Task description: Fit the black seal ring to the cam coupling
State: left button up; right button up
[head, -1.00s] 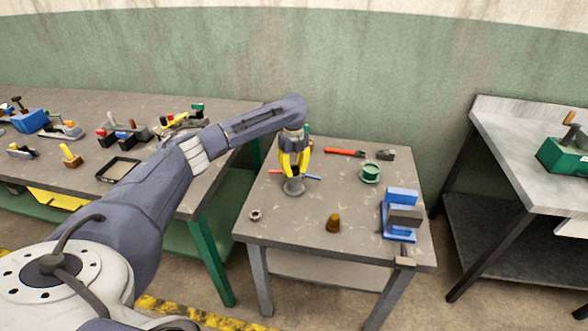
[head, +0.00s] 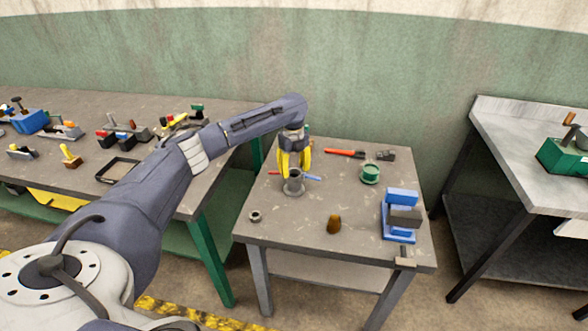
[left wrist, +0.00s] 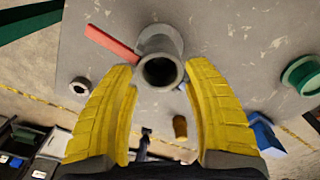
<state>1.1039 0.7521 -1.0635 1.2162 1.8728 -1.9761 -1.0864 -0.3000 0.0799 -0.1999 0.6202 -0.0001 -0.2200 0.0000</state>
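The cam coupling, which I take to be the grey hollow cylinder on a round flange (head: 294,187), stands upright on the small table. A red bar (head: 273,173) and a blue bar (head: 309,177) stick out on opposite sides of it. The left wrist view shows its dark open mouth and rim (left wrist: 160,72). My left gripper (head: 294,170) points down at the coupling with its yellow fingers apart. In the left wrist view nothing shows held between the fingers (left wrist: 160,66). I cannot make out the black seal ring. My right gripper is out of view.
The small table also holds a grey nut-like ring (head: 255,216), an amber-brown cone (head: 334,224), a green cup (head: 371,174), a blue vise (head: 391,232) and an orange-handled tool (head: 345,153). A cluttered bench (head: 60,110) stands left.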

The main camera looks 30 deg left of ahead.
aim_at(293, 176)
pick_arm(q)
notch_tip(293, 176, up, 12)
dwell(0.9)
jog(key=shift+a, duration=0.15)
